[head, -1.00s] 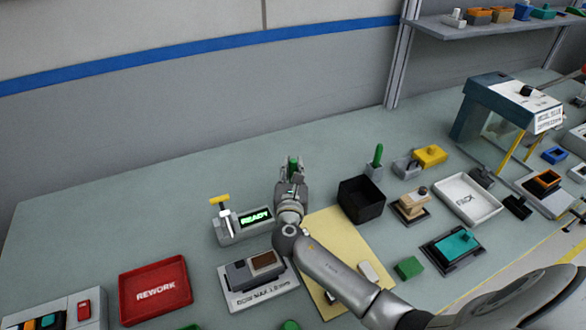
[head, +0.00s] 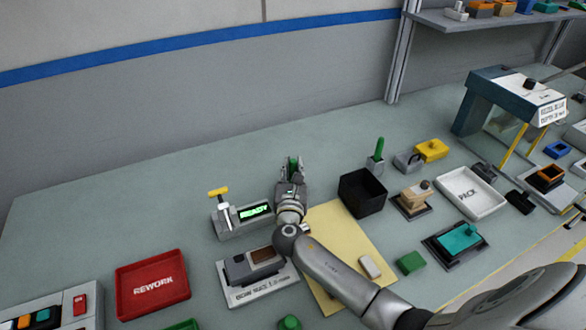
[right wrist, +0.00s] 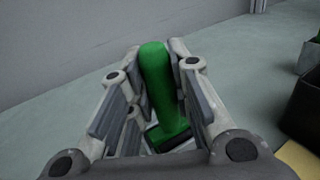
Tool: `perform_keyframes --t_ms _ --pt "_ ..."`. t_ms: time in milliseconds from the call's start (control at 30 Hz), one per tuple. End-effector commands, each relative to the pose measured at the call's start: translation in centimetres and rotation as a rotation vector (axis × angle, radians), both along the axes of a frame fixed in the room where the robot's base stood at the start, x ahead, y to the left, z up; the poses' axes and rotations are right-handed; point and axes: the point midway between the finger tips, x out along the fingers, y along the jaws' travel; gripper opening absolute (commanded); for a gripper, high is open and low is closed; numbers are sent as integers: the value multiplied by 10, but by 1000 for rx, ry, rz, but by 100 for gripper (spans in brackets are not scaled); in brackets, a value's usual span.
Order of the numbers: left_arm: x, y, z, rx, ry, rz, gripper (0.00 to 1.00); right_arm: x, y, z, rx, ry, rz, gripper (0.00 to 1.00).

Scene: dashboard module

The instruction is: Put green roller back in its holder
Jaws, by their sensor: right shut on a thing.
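My right gripper (head: 292,170) is at the back middle of the bench, behind the READY device. It is shut on a green roller (right wrist: 158,85), which stands between its fingers in the right wrist view and shows as a small green patch in the head view (head: 293,163). The roller's lower end is wider, and a pale-edged dark shape lies under it; I cannot tell whether this is a holder. A second green upright piece (head: 379,148) stands in a small grey holder (head: 375,165) to the right. My left gripper is not in view.
A black bin (head: 362,200) stands right of my gripper. The READY device (head: 240,220) is at its left. A yellow mat (head: 335,225) lies beneath my arm, and a red REWORK tray (head: 153,284) is front left. The bench behind my gripper is clear.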

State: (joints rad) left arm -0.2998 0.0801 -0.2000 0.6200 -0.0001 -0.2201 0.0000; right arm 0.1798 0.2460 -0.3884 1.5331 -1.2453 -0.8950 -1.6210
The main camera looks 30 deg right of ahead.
Motion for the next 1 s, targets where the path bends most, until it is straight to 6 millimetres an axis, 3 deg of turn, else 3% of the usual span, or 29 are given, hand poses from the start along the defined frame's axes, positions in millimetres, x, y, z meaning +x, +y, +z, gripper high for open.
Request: perform_keyframes --t_ms 167,200,400,767,1000 --pt "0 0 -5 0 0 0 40 0 0 -5 -1 -1 0 0" --pt "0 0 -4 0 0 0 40 0 0 -5 -1 -1 0 22" --pt "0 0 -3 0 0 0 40 0 0 -4 -1 -1 0 45" --pt "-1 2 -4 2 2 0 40 -4 3 -5 1 1 1 45" --pt "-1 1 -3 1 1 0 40 -39 23 -6 3 3 2 45"
